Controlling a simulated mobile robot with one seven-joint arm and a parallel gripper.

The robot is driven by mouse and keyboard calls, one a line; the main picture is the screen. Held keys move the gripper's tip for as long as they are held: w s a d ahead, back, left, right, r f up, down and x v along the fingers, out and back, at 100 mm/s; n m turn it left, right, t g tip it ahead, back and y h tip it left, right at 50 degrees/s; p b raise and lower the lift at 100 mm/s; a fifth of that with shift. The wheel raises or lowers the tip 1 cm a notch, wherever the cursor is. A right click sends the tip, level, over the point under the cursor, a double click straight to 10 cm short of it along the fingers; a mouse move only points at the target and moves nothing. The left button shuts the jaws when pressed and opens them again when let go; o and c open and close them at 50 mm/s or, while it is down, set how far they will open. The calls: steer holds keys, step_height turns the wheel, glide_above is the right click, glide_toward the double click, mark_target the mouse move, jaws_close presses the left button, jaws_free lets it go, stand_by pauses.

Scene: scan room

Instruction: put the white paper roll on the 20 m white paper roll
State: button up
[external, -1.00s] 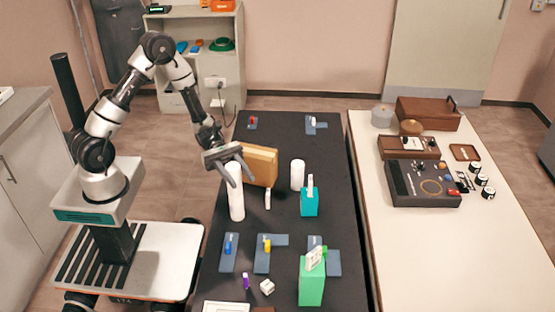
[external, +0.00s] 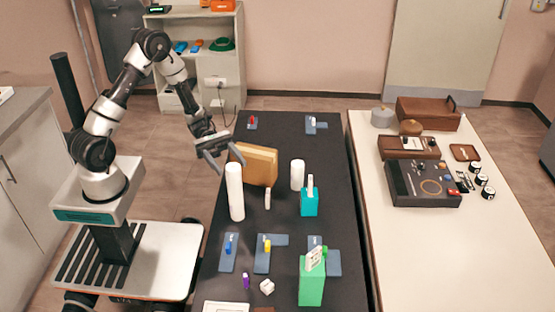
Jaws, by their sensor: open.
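A tall white paper cylinder (external: 236,194) stands upright at the left edge of the dark table. I cannot tell whether it is one roll or two stacked in line. A shorter white paper roll (external: 298,176) stands upright to its right, beyond the small white upright piece. My gripper (external: 230,164) is open and empty at the top of the tall cylinder. Its fingers point down and to the right, and one overlaps the area just left of the cylinder's top. I cannot tell whether they touch it.
A tan box (external: 258,165) stands close behind the tall cylinder. A teal container (external: 309,202) and a green box (external: 311,281) stand to the right and front. Blue-grey plates with small coloured parts lie around. The dark table (external: 285,127) has free room at the back middle.

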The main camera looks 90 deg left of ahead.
steer(key=shift+v, duration=2.35)
steer(key=s+d+r+m+g+y+p, duration=0.5)
steer(key=s+d+r+m+g, duration=0.5)
steer(key=d+m, duration=0.35)
step_height(320, 180, up, 14)
steer(key=s+a+m+t+y+p, duration=0.2)
steer(key=m+t+y+p, duration=0.3)
steer(key=m+y, duration=0.4)
steer(key=shift+s+m+y, duration=0.2)
steer(key=shift+m+y, duration=0.2)
steer(key=shift+m, duration=0.55)
steer(key=shift+f, duration=0.1)
